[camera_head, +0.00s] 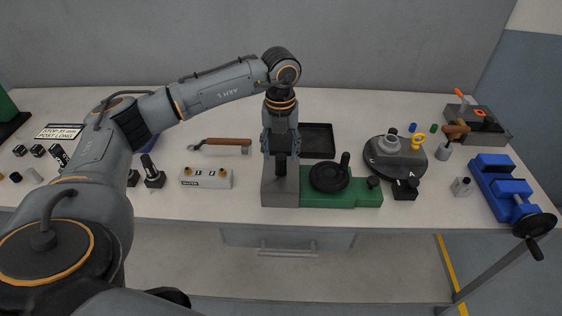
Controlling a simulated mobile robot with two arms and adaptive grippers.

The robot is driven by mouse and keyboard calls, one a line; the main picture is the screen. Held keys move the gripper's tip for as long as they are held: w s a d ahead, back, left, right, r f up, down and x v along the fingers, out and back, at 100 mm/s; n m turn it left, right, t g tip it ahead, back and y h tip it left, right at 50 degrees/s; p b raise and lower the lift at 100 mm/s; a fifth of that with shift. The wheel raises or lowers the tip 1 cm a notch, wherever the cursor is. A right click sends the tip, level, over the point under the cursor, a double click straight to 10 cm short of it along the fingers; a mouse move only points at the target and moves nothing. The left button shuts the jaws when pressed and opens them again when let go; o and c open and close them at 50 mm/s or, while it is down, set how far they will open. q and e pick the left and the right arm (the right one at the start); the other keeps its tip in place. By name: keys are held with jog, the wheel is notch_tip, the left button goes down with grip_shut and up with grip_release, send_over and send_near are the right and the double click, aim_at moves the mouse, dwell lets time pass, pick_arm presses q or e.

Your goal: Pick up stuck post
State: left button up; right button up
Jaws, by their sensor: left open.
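My left gripper (281,152) points straight down over a grey block (281,192) at the centre of the bench. It is open. A dark upright post (281,168) stands at the block, directly below and between the fingers. The fingers hide its upper part, and I cannot tell whether they touch it. The block adjoins a green base (340,200) with a black handwheel (329,177). My right gripper is not in view.
A small white box (206,178) and a wooden-handled tool (227,142) lie left of the block. A black tray (317,140) is behind it. A round grey device (395,158) and a blue vise (505,188) stand to the right.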

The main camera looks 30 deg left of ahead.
aim_at(281, 157)
pick_arm(q)
jog(key=shift+f+p, duration=0.3)
jog(key=shift+f, duration=1.3)
jog(key=shift+c, duration=0.4)
grip_shut()
jog(key=shift+w+r, duration=0.1)
jog(key=shift+r, duration=0.1)
